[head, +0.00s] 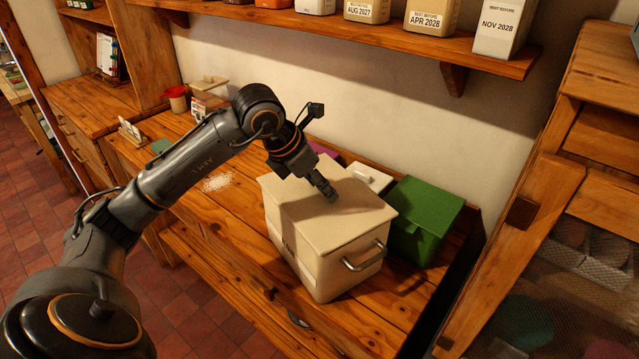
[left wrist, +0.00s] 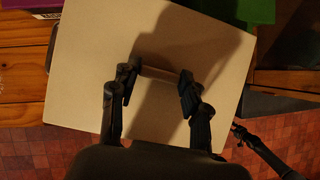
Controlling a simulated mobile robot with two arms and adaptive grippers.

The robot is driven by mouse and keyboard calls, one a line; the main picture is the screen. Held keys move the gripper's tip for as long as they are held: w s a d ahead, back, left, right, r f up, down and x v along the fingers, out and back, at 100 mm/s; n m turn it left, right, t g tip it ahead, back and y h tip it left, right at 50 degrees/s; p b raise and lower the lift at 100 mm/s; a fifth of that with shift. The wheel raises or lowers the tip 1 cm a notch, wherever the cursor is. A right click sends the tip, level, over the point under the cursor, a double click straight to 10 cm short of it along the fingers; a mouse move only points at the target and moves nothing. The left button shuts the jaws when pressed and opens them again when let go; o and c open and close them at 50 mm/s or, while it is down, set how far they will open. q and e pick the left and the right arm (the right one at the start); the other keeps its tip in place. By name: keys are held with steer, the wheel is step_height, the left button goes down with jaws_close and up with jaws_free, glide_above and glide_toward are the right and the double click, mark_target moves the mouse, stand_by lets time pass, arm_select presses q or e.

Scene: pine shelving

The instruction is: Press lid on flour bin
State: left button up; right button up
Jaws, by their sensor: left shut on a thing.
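The flour bin (head: 335,276) is a large cream box with a metal side handle and a white label partly in view. It stands upright on the wooden counter. Its flat cream lid (head: 352,222) lies on top; it fills most of the left wrist view (left wrist: 90,60). Whether a thin gap is left under the lid I cannot tell. My left gripper (head: 328,192) reaches down to the middle of the lid. Its two fingers (left wrist: 157,84) are apart, shut on a raised part of the lid.
A green bin (head: 424,215) and a smaller white-lidded bin (head: 370,178) stand close behind and right. A shelf (head: 400,38) with dated bins hangs above; a wooden cabinet (head: 540,210) stands right.

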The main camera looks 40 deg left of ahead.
arm_select(q)
steer(key=shift+f, duration=0.15)
stand_by(0.4)
stand_by(0.4)
steer(key=o, duration=1.1)
steer(key=o, duration=0.5)
steer(key=shift+c, duration=0.2)
steer(key=shift+r+p, duration=2.25)
steer(key=shift+r, duration=1.3)
